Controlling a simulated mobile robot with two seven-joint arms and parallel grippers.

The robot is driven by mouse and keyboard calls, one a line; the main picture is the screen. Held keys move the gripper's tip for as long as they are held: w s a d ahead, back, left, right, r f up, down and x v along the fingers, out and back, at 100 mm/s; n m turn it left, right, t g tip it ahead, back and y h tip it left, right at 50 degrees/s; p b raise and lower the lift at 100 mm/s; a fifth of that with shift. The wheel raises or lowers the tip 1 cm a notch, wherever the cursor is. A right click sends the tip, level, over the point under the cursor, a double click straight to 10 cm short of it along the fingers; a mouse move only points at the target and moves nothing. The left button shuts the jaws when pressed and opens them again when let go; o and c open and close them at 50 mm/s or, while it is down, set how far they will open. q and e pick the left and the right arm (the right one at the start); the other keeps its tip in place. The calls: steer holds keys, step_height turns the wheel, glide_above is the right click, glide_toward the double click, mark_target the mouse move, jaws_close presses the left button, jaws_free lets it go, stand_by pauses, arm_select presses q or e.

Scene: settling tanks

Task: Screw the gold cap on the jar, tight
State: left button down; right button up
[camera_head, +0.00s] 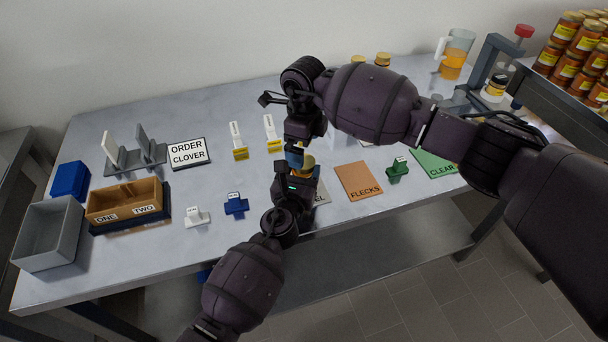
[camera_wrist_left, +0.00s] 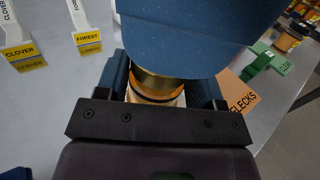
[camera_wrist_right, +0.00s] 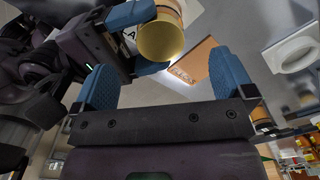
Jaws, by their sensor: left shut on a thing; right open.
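The jar (camera_head: 308,161) is mostly hidden between my grippers in the head view. In the left wrist view its gold cap (camera_wrist_left: 158,82) shows as a band above amber contents. In the right wrist view the cap's round gold top (camera_wrist_right: 161,41) sits on the jar; I cannot tell how tight it is. My left gripper (camera_wrist_left: 160,92) is shut on the jar, a blue finger on each side. My right gripper (camera_wrist_right: 165,78) is open and empty, near the cap and apart from it. One of its blue fingers (camera_wrist_left: 190,40) covers the upper middle of the left wrist view.
An orange FLECKS mat (camera_head: 358,181), a green block (camera_head: 398,169) and a green CLEAR mat (camera_head: 433,163) lie to the right. A ONE/TWO box (camera_head: 115,201) and a grey bin (camera_head: 48,235) stand left. A jug (camera_head: 455,55) and a press (camera_head: 492,65) stand back right.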

step_height(320, 180, up, 12)
stand_by(0.5)
steer(key=shift+f, duration=0.1)
arm_select(q)
steer(key=shift+c, duration=0.8)
jaws_free()
steer(key=shift+s, duration=0.1)
steer(key=v, duration=1)
steer(key=shift+s+p, duration=0.3)
steer(key=shift+p, duration=0.05)
arm_select(e)
steer(key=shift+r, duration=0.5)
